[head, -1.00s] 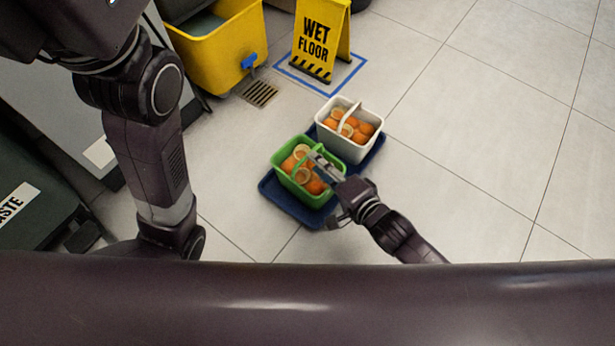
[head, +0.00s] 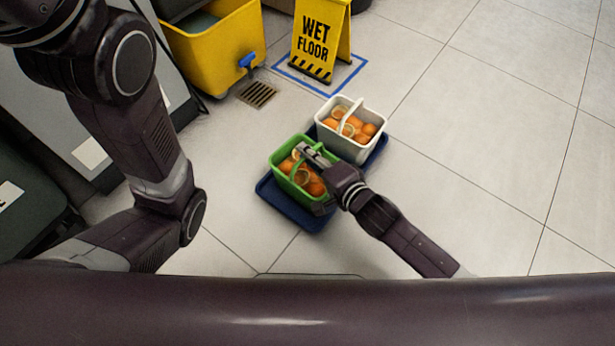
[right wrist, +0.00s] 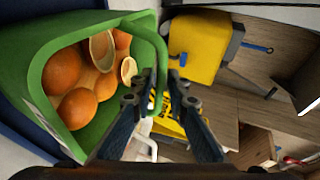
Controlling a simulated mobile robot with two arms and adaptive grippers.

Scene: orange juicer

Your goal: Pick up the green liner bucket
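The green liner bucket (head: 286,182), holding oranges and cut halves, stands on a dark blue base on the floor in the head view. In the right wrist view the bucket (right wrist: 120,22) fills the left side, its green handle (right wrist: 161,56) curving down the middle. My right gripper (head: 308,151) is at the handle, above the bucket. In the right wrist view the handle passes between the fingertips of my right gripper (right wrist: 161,78), which look apart with a small gap. Contact with the handle is unclear. My left arm is at the left, its gripper out of view.
A white bucket of oranges (head: 345,147) stands close behind the green one. A yellow wet floor sign (head: 318,45), a yellow mop bucket (head: 222,50) and a floor drain (head: 257,94) are farther back. The tiled floor at the right is clear.

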